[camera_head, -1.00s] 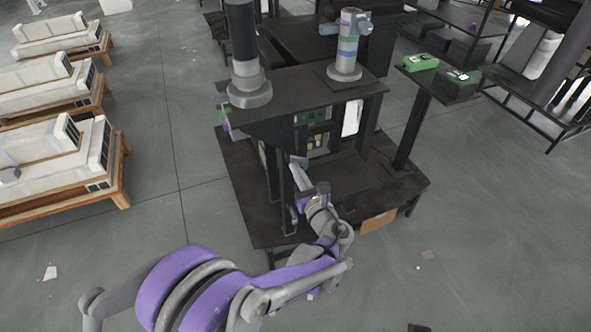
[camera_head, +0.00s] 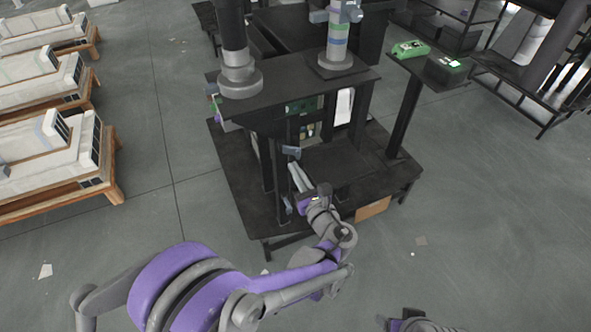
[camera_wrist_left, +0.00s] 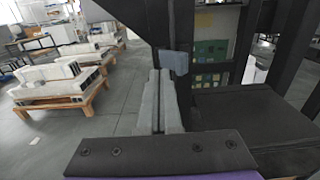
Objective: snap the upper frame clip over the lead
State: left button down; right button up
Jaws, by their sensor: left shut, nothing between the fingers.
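The upper frame clip appears to be a small blue-grey piece (camera_head: 291,152) on the dark column frame, below the bench top. In the left wrist view the blue-grey clip (camera_wrist_left: 175,62) stands just beyond the fingertips, slightly right. My left gripper (camera_head: 298,177) is shut and empty, its pale fingers pointing at the frame just below the clip; the fingers also show in the left wrist view (camera_wrist_left: 158,100). I cannot tell whether they touch the clip. I cannot make out the lead. Part of my right arm shows at the bottom right edge; its jaws are not clear.
The dark bench (camera_head: 345,84) carries two upright columns, with green circuit boards (camera_head: 304,106) below. A side shelf (camera_head: 428,76) holds green devices. White units on wooden pallets (camera_head: 60,196) stand at left.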

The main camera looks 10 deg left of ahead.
pick_arm(q)
jog(key=shift+d, duration=0.1)
jog(key=shift+w+d, duration=0.8)
jog(key=shift+d, duration=0.3)
jog(key=shift+w+a, duration=0.25)
jog(key=shift+w, duration=0.1)
jog(key=shift+w+a, duration=0.4)
jog(key=shift+w, duration=0.2)
jog(key=shift+s+d, duration=0.15)
jog(key=shift+s, duration=0.25)
send_near(298, 156)
jog(key=shift+w, duration=0.25)
